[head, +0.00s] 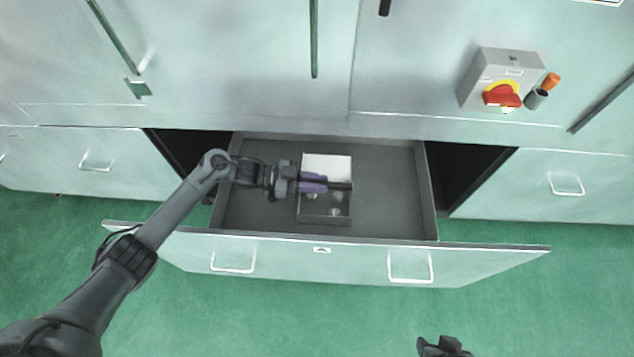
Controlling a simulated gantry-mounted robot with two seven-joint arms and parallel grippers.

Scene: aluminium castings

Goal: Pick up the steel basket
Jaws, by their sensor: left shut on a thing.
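The steel basket (325,220) is a small grey open box inside the pulled-out drawer, near its middle. It has a white panel or section at its far end and a few small round pale pieces in its near part. My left gripper (326,184) reaches in from the left, across the middle of the basket. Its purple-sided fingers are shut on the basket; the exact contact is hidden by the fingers. My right gripper (444,347) shows only in part at the bottom edge, away from the drawer, and its fingers cannot be made out.
The open drawer (390,190) has a dark grey floor and low walls, with free room left and right of the basket. Its pale front has two handles. A switch box (499,80) with a red knob and an orange-handled item (541,92) are on the cabinet, upper right.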

